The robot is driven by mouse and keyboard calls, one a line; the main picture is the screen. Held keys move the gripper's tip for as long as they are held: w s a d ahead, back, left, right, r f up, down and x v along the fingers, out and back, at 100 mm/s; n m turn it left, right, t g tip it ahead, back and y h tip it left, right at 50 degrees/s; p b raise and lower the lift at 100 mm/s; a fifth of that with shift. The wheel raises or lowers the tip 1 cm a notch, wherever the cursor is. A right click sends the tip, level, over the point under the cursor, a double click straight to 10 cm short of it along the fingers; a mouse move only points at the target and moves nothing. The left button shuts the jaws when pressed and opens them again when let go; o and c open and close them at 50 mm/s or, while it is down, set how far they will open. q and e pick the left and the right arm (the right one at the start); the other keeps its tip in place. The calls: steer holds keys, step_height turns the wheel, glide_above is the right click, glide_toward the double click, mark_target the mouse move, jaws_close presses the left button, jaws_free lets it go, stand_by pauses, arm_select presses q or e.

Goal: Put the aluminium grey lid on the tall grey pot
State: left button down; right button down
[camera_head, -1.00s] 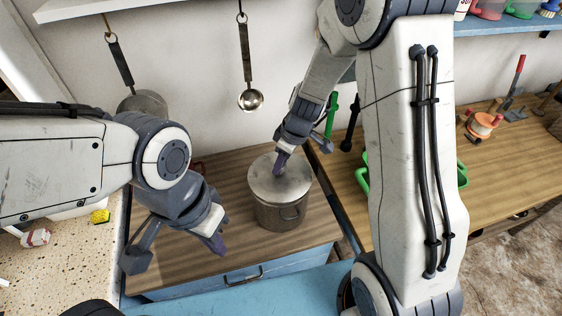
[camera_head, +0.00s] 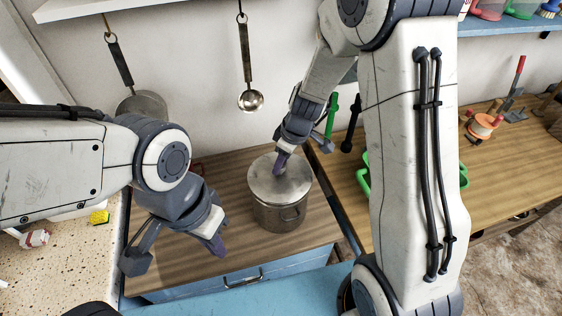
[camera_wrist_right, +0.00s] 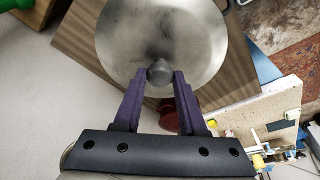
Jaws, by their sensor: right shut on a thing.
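The aluminium grey lid (camera_head: 292,184) is a round, scuffed disc on top of the tall grey pot (camera_head: 278,217), covering its mouth. It looks level and centred, though I cannot tell whether the whole rim is seated. My right gripper (camera_head: 279,166) is over the lid, with its purple fingers shut on the lid's knob. In the right wrist view the knob (camera_wrist_right: 160,72) is between the fingertips, and the lid (camera_wrist_right: 160,30) hides the pot. My left gripper (camera_head: 217,246) hangs left of the pot, apart from it; its finger gap is not clear.
The pot stands on a wooden worktop (camera_head: 175,255) over a blue cabinet. A ladle (camera_head: 248,75) and a pan (camera_head: 143,103) hang on the wall. A speckled counter (camera_head: 60,262) lies left.

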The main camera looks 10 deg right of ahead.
steer(key=shift+f+b, duration=0.2)
steer(key=shift+b, duration=0.2)
stand_by(0.5)
jaws_free()
steer(key=shift+r, duration=0.1)
steer(key=shift+r+p, duration=2.45)
steer(key=shift+r, duration=1)
steer(key=s+a+r+g+b, duration=0.15)
steer(key=s+a+b, duration=0.25)
steer(key=s+a, duration=0.5)
steer(key=s+d+m+h+b, duration=0.1)
steer(key=s+m+b, duration=0.1)
steer(key=s, duration=1.4)
steer(key=shift+d+r+b, duration=0.35)
steer(key=shift+r+b, duration=0.05)
steer(key=shift+b, duration=0.2)
